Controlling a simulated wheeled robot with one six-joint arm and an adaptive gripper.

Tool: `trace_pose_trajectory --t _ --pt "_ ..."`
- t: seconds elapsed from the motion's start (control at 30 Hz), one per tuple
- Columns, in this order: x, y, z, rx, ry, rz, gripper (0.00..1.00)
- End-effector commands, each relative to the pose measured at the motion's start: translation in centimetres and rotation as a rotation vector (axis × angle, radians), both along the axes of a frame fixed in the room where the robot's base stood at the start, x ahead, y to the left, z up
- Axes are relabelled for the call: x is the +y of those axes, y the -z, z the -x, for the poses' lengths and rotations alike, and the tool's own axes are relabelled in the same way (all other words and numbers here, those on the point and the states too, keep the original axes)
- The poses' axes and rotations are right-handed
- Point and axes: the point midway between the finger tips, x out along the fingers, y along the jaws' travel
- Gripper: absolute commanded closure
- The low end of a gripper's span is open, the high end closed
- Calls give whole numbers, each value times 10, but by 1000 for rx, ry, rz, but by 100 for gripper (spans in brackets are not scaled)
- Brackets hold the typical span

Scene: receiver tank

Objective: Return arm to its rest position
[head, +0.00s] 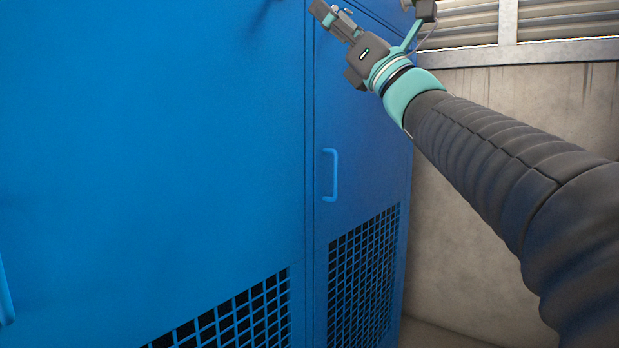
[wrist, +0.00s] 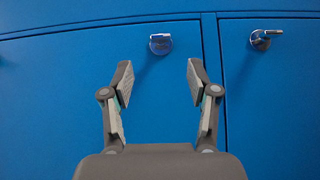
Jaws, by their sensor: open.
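My gripper (head: 322,12) is at the top of the head view, at the end of my raised arm, in front of the blue cabinet (head: 200,130). In the wrist view my gripper (wrist: 157,75) has its two fingers spread apart with nothing between them. Beyond the fingertips, a round silver knob or lock (wrist: 161,44) sits on the blue panel. The fingers appear apart from it. My arm reaches in from the right side of the head view.
A second silver latch (wrist: 262,40) is on the right-hand panel. The cabinet has a blue handle (head: 330,175) and dark mesh grilles (head: 362,280) low down. A stained concrete wall (head: 470,240) with a louvred vent (head: 565,20) stands at right.

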Motion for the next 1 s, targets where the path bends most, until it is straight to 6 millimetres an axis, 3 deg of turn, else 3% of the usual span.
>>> trace_pose_trajectory --t 0.17,0.27,0.4,0.53,0.67,0.77,1.0 --pt "-10 4 -17 157 -65 -110 41" --pt "-33 26 -51 380 -103 -300 41" --pt "-73 94 -98 725 -131 -656 41" --pt "-106 169 -112 989 -133 -1023 41" --pt "-128 250 -100 1187 -104 -1399 41" --pt "-140 311 -77 1291 -55 -1676 41" --pt "-144 440 13 1407 127 -2290 41"
